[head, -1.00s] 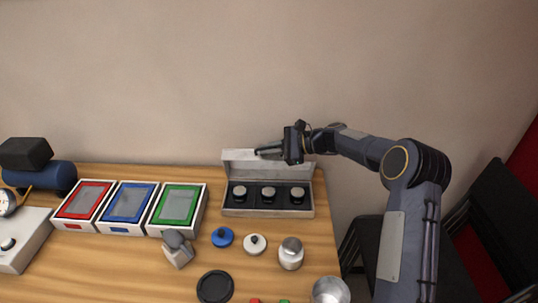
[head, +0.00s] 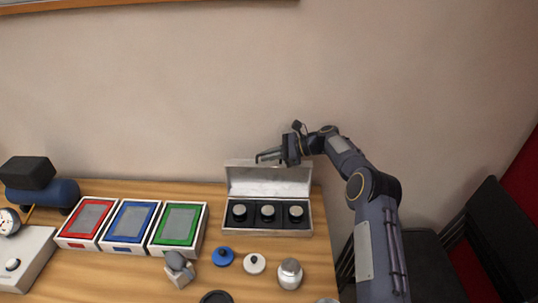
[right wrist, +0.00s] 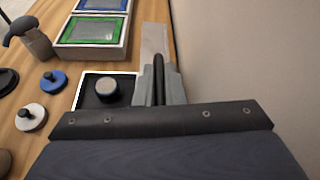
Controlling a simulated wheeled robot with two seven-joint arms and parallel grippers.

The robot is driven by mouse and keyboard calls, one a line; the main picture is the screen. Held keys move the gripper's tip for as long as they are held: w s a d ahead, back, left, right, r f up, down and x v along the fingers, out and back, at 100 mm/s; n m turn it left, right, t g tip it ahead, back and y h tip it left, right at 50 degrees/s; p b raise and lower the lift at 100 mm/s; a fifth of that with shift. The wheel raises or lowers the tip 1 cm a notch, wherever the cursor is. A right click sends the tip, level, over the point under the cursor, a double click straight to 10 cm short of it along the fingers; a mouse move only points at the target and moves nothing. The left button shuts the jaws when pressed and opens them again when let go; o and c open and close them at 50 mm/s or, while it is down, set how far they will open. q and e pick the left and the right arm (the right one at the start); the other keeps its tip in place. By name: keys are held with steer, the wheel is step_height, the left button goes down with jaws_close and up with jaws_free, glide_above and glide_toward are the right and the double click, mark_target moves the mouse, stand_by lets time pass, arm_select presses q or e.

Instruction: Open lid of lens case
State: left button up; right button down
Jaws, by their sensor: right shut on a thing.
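The lens case (head: 252,229) is a pale grey box on the table against the wall side. Its lid (head: 268,182) stands raised at the back, roughly upright. Three dark round lenses with light tops, one of them the middle lens (head: 268,211), sit in the dark inside. My right gripper (head: 270,156) is at the lid's top edge, shut on the lid. In the right wrist view the fingers (right wrist: 160,82) lie along the pale lid (right wrist: 154,42), with one lens below left; my gripper hides much of the case. My left gripper is not in view.
Red, blue and green framed boxes (head: 178,227) stand left of the case. The wall is close behind. Dark chairs (head: 499,231) are at right.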

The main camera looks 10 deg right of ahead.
steer(key=c, duration=1.5)
jaws_free()
steer(key=b+v, duration=0.2)
steer(key=v, duration=0.4)
steer(key=shift+s+d, duration=0.15)
steer(key=shift+d, duration=0.25)
steer(key=shift+s+d+r, duration=0.15)
steer(key=shift+d+r, duration=0.2)
steer(key=shift+d, duration=0.05)
